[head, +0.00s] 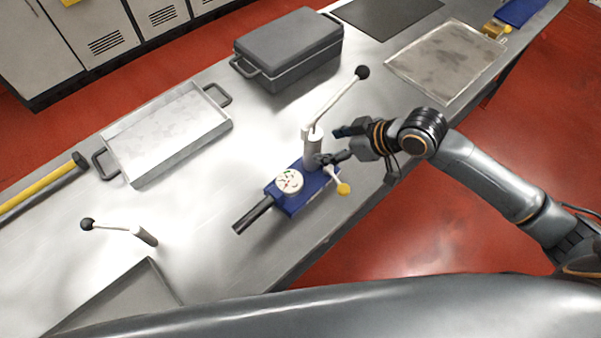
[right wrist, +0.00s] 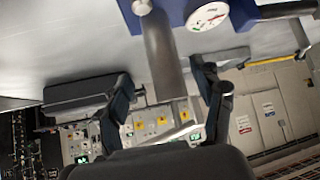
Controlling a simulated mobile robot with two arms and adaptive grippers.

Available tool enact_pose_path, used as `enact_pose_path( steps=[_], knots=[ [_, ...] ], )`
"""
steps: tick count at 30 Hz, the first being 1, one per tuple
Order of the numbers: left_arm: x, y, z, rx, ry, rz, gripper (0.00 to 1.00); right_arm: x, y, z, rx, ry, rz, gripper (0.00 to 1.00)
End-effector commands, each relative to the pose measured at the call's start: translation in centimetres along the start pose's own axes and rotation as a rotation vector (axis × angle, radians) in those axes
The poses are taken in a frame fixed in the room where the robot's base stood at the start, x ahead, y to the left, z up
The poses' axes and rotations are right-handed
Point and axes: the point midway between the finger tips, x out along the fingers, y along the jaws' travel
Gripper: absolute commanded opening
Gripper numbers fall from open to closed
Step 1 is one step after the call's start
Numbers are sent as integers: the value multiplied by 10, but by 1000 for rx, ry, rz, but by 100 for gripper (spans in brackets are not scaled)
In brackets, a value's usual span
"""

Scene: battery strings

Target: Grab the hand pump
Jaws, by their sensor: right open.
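The hand pump (head: 288,197) stands on the metal table, with a blue base, a round white gauge, an upright grey cylinder and a long white lever ending in a black knob. My right gripper (head: 331,145) is open at the right side of the cylinder, with its fingers pointing at it. In the right wrist view, the pump's grey cylinder (right wrist: 162,55) runs between the two spread fingers of the right gripper (right wrist: 165,85), with gaps on both sides. Part of the blue base and the gauge show at the top there. My left gripper is not in view.
A dark grey lidded case (head: 290,47) stands behind the pump. A silver tray (head: 180,171) and a yellow-handled tool (head: 35,192) lie to the left. A flat tray (head: 447,62) lies at the back right. A small white lever (head: 115,227) stands front left.

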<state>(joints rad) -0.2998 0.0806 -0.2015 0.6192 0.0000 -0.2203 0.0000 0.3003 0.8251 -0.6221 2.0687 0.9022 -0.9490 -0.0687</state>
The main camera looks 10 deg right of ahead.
Motion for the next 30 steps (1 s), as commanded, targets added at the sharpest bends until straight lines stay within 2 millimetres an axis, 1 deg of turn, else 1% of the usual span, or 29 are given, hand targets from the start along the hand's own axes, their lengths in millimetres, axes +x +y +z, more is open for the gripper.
enact_pose_path(
  steps=[1, 5, 8, 12, 16, 19, 25, 26, 27, 29, 30],
  knots=[
    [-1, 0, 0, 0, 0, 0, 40, 6, 0, -1, 1, 1, -1, 67],
    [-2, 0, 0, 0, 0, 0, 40, 14, 0, -1, -1, 1, 0, 67],
    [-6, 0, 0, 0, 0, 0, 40, 23, -2, -2, 1, 1, -2, 67],
    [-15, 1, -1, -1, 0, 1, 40, 44, -6, -4, 2, 0, -3, 67],
    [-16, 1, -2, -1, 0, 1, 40, 60, -4, -2, 0, 1, 0, 67],
    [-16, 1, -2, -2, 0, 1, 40, 66, -4, -2, -1, 0, 0, 67],
    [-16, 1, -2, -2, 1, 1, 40, 66, -4, -1, -2, 0, 1, 67],
    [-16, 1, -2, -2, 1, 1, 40, 66, -4, -1, -2, 0, 1, 63],
    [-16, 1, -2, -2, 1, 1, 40, 66, -4, -1, -2, 0, 1, 55],
    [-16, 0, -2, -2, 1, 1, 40, 66, -4, -1, -2, 0, 1, 43],
    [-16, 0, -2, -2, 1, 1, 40, 66, -4, -1, -2, 0, 1, 35]
  ],
)
